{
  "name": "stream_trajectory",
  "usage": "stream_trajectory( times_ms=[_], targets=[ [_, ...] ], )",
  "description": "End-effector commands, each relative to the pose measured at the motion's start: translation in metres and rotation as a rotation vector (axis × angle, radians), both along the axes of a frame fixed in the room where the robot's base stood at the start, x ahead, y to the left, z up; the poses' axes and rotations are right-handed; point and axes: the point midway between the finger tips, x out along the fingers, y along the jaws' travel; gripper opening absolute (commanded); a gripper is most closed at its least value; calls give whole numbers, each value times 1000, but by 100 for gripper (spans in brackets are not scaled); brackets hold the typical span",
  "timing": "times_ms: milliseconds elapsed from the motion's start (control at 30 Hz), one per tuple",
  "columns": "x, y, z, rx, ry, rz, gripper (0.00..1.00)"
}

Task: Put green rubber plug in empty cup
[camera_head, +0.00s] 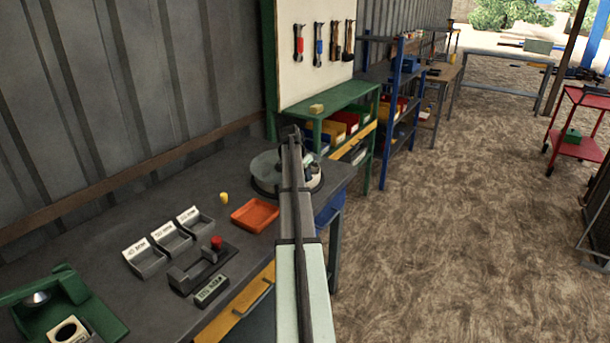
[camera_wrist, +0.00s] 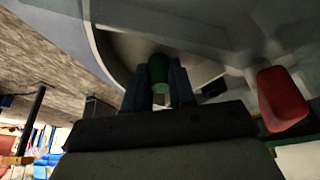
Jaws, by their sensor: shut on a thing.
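My gripper (camera_wrist: 159,82) shows in the wrist view with its two dark fingers shut on a green rubber plug (camera_wrist: 158,68). The plug's upper end reaches beyond the fingers, against the dark inside of a curved grey wall (camera_wrist: 112,62). I cannot tell whether that wall belongs to a cup or whether the plug touches it. In the head view my arm reaches over a round grey dish (camera_head: 264,170) at the bench's far end. Pale cup-like parts (camera_head: 315,178) show beside the arm. My fingers and the plug are hidden there, and I cannot tell which cup is empty.
A red piece (camera_wrist: 282,95) is close right of my gripper in the wrist view. On the bench are an orange tray (camera_head: 255,215), a yellow piece (camera_head: 224,198), labelled grey bins (camera_head: 170,238), a red-knobbed device (camera_head: 203,266) and a green machine (camera_head: 65,305).

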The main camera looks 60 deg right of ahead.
Motion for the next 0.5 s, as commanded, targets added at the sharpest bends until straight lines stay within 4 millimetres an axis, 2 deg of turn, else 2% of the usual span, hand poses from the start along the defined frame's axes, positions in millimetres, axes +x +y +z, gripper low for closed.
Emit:
stream_trajectory(
  times_ms=[333, 367, 433, 500],
  targets=[
    [0, 0, -2, 0, 0, 0, 0],
    [0, 0, -2, 0, 0, 0, 26],
    [0, 0, -2, 0, 0, 0, 33],
    [0, 0, -2, 0, 0, 0, 35]
  ],
)
